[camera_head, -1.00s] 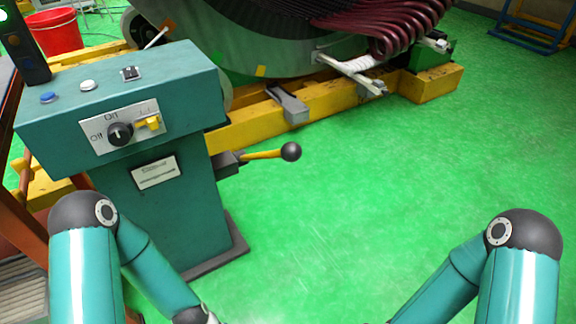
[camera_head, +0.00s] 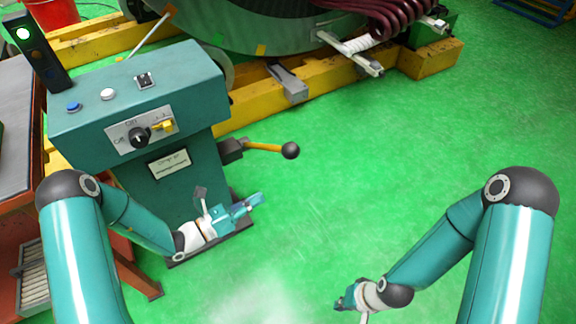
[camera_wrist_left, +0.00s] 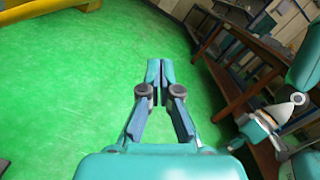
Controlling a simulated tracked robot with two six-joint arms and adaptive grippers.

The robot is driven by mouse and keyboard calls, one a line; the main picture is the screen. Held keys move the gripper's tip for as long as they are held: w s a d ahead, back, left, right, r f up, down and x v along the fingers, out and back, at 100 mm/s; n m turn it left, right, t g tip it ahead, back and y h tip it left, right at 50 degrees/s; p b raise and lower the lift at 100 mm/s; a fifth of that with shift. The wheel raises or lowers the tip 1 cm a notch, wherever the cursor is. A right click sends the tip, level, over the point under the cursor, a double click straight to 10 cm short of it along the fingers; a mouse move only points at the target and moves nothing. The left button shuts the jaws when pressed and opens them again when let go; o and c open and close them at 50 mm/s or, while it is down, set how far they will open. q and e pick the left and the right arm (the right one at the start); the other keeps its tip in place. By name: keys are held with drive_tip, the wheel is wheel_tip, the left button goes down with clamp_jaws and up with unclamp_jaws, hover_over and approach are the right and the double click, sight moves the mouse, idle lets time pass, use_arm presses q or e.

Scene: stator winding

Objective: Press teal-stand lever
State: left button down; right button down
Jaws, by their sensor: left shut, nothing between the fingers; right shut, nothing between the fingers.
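The teal stand (camera_head: 180,80) is at the left in the head view. Its lever (camera_head: 262,147) sticks out to the right from a dark bracket, a yellow rod ending in a black ball knob (camera_head: 290,150). My left gripper (camera_head: 256,202) is shut and empty, below and left of the knob and in front of the stand's base. In the left wrist view its fingers (camera_wrist_left: 160,72) are together above the green floor. My right gripper (camera_head: 341,303) is low at the bottom centre, apart from the lever, shut and empty. Neither gripper touches the lever.
The stand's top has a blue button (camera_head: 73,107) and a white button (camera_head: 108,94); its front has a black knob (camera_head: 139,138). A yellow beam (camera_head: 330,85) and the large stator (camera_head: 270,30) lie behind. Green floor (camera_head: 400,160) is clear to the right. An orange-framed table (camera_head: 22,190) stands left.

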use_arm(q)
drive_tip(key=w+d+r, duration=0.3)
drive_tip(key=w+d, duration=0.4)
drive_tip(key=w, duration=0.1)
drive_tip(key=shift+d+r, duration=0.25)
drive_tip(key=shift+r, duration=0.15)
use_arm(e)
drive_tip(key=shift+r, duration=0.1)
